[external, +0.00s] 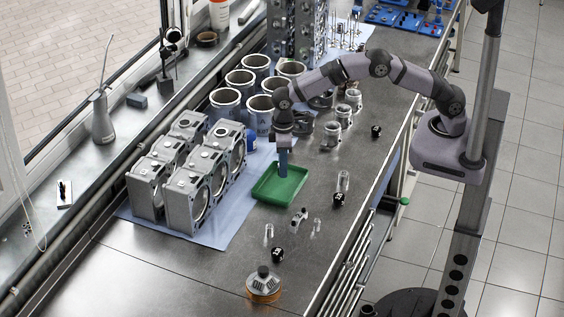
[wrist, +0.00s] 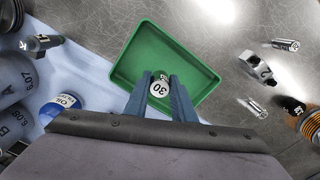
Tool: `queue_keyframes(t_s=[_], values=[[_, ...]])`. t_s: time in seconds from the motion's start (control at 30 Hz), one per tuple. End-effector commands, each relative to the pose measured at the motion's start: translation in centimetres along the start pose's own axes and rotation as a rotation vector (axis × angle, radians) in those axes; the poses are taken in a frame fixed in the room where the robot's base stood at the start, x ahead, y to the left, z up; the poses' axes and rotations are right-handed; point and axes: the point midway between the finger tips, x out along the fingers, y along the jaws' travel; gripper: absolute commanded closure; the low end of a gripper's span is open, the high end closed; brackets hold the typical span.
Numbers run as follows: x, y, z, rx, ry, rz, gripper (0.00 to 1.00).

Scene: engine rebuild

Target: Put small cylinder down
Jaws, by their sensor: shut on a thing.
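My gripper (external: 283,172) points down over the green tray (external: 268,198). In the wrist view its two blue fingers (wrist: 160,88) are shut on a small dark cylinder (wrist: 159,89) with a round white end marked 30. The cylinder is over the floor of the green tray (wrist: 146,37), inside its rim. I cannot tell whether it touches the tray floor. The fingers hide its sides, and it cannot be made out in the external view. The rest of the tray looks empty.
Engine blocks (external: 193,185) on a blue cloth and large cylinder liners (external: 225,101) stand left of and behind the tray. The front-left bench is clear.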

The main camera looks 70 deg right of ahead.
Motion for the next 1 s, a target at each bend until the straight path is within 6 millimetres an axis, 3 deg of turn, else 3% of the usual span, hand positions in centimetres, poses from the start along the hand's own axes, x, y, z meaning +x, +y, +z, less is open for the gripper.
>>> queue_keyframes(t_s=[0.4, 0.87, 0.9, 0.97, 1.0], values=[[3.3, 0.0, 0.0, 0.000, -0.001, 0.000, 1.00], [4.1, 0.0, 0.0, 0.000, 0.001, 0.000, 1.00], [4.1, 0.0, 0.0, 0.000, 0.000, 0.000, 0.70], [4.0, 0.0, 0.0, 0.000, 0.000, 0.000, 0.58], [4.0, 0.0, 0.0, 0.000, 0.000, 0.000, 0.58]])
